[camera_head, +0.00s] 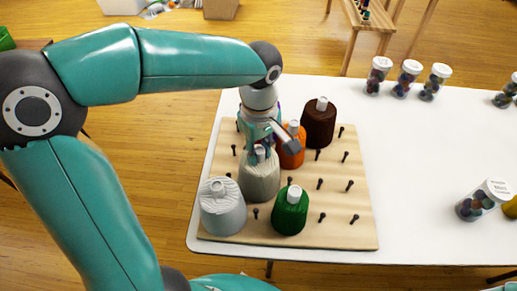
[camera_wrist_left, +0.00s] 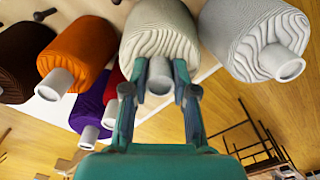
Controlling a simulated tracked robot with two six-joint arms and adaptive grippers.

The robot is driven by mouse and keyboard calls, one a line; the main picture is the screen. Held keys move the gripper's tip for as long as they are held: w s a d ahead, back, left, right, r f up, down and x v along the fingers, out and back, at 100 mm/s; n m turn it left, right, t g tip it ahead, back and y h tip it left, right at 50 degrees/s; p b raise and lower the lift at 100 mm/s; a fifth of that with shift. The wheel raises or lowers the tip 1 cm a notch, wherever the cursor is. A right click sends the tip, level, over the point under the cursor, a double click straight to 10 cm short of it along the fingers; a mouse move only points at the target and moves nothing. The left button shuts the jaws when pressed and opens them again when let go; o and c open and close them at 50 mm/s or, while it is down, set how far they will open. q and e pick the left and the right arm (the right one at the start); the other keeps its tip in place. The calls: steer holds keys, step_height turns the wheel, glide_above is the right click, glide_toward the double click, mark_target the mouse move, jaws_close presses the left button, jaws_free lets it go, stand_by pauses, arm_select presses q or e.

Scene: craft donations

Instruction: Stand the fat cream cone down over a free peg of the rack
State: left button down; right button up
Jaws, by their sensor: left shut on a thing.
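The fat cream cone (camera_head: 259,180) is upright at the left-middle of the wooden peg rack (camera_head: 345,236). My left gripper (camera_head: 262,152) is above it, shut on its narrow pale top. The left wrist view shows the fingers (camera_wrist_left: 158,88) on either side of that top, with the cream cone's body (camera_wrist_left: 160,30) beyond. Its base is partly hidden, so I cannot tell whether it is over a peg or just above the board. Several dark bare pegs (camera_head: 319,184) stand at the rack's right side and front. My right gripper is not in view.
A pale grey cone (camera_head: 223,212) and a green cone (camera_head: 290,214) stand close in front. Orange (camera_head: 291,156) and brown (camera_head: 319,126) cones stand behind; a purple cone (camera_wrist_left: 88,112) shows in the wrist view. Lidded jars (camera_head: 410,76) stand farther right on the white table.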

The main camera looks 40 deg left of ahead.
arm_select(q)
steer(key=shift+f, duration=0.15)
steer(key=c, duration=0.8)
jaws_free()
steer(key=shift+c, duration=0.2)
step_height(320, 180, up, 12)
